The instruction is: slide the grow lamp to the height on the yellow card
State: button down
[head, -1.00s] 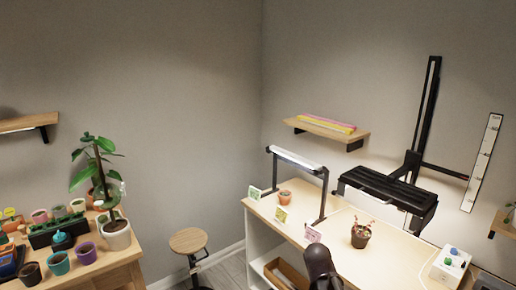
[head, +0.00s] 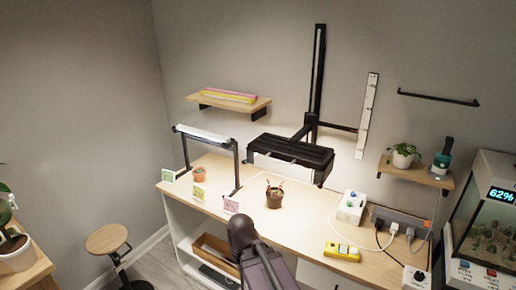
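The grow lamp (head: 290,152) is a wide black hood on a vertical black wall rail (head: 318,70), in the lower part of the rail, above the bench. A thin black bar runs right from its carriage to a pale upright scale strip (head: 367,115) with several marks, meeting it below the middle. The yellow card (head: 198,193) stands on the bench between a green card (head: 168,175) and a pink card (head: 231,204); its writing is too small to read. A dark part of my arm shows at the bottom; my gripper is not in view.
A small potted plant (head: 274,197) stands on the bench (head: 312,222) below the lamp. A white lamp on a black stand (head: 238,165) is at left. A yellow device (head: 342,251), a white box (head: 351,207) and a power strip (head: 402,221) lie right. A stool (head: 106,238) stands left.

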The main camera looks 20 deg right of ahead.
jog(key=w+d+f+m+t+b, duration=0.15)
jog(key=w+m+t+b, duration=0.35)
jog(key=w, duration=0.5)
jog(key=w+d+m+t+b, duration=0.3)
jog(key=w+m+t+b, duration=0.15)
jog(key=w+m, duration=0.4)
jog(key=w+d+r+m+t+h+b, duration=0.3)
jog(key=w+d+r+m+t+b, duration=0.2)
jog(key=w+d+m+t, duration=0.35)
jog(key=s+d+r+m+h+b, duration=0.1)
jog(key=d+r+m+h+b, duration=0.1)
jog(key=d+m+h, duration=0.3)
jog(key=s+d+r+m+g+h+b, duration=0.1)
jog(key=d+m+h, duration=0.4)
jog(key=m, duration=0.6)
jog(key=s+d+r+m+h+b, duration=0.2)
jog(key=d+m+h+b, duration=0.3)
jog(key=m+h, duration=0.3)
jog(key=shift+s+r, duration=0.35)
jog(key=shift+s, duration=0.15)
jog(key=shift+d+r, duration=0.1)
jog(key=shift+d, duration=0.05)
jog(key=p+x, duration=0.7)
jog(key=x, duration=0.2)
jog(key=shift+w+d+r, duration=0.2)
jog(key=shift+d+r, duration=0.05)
